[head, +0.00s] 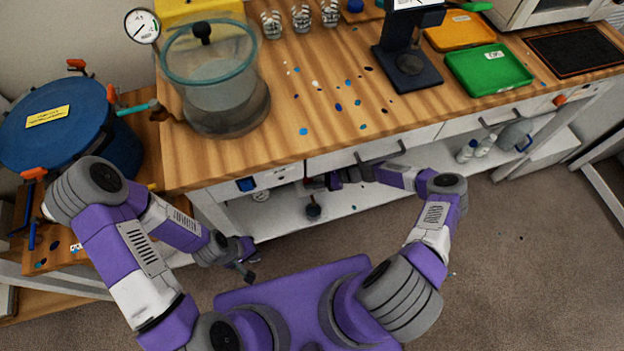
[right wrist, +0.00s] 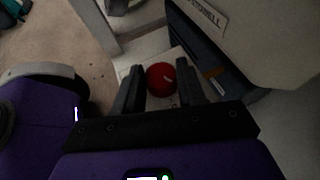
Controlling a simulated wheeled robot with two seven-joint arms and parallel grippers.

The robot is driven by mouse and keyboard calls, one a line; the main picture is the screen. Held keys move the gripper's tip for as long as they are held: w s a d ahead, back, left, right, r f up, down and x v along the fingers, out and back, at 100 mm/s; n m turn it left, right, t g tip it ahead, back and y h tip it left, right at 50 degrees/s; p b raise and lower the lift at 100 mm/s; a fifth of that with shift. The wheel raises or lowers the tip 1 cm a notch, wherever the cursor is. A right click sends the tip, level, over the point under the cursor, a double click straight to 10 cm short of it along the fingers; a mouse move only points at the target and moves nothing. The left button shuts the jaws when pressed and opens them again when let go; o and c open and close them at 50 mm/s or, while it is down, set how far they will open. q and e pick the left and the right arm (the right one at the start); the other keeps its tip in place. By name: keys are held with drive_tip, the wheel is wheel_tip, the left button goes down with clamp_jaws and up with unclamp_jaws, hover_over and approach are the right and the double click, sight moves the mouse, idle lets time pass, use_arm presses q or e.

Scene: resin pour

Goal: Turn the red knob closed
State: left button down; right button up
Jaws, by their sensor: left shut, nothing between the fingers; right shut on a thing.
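The red knob (right wrist: 161,78) is round, with a small pale mark on its face. In the right wrist view it sits between the two dark fingers of my right gripper (right wrist: 159,90), which is shut on it. In the head view my right gripper (head: 318,183) reaches under the front edge of the bench, and I cannot clearly make out the knob there. My left gripper (head: 247,272) is shut and empty, low in front of the bench at the left, well away from the knob.
The wooden bench (head: 285,145) stands above my right gripper, with a lower white shelf (head: 370,196) beneath. A glass-lidded chamber (head: 212,85) stands on the bench at the left. A blue pressure pot (head: 70,125) stands further left.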

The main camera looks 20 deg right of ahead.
drive_tip(key=shift+w+d+n+g, duration=0.1)
drive_tip(key=shift+w+n+g, duration=0.1)
drive_tip(key=shift+n+g, duration=1)
drive_tip(key=o, duration=1)
drive_tip(key=shift+o, duration=0.2)
drive_tip(key=v, duration=0.7)
drive_tip(key=shift+d, duration=0.35)
